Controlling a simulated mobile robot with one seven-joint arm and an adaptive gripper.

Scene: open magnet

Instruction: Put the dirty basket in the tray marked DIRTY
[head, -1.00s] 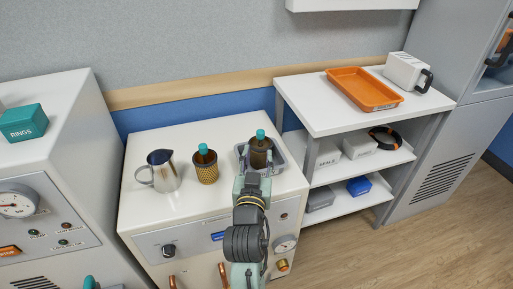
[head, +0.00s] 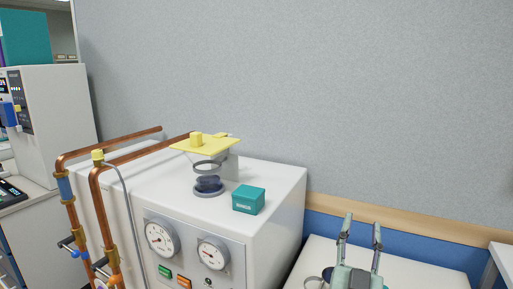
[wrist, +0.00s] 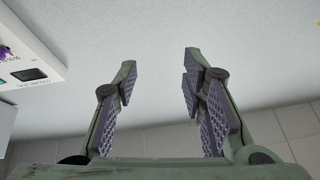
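My gripper (head: 362,225) is raised above the white bench top (head: 311,256) at the lower right of the head view. Its two fingers point up and stand apart with nothing between them. No basket and no tray marked DIRTY can be made out now. My gripper and the frame edge hide much of the bench top.
A white machine with gauges (head: 275,184) stands left of the bench. On it are a teal box (head: 248,199) and a dark round piece (head: 208,184) below a yellow plate (head: 206,145). Copper pipes (head: 103,205) run along its left side. The wall behind is bare.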

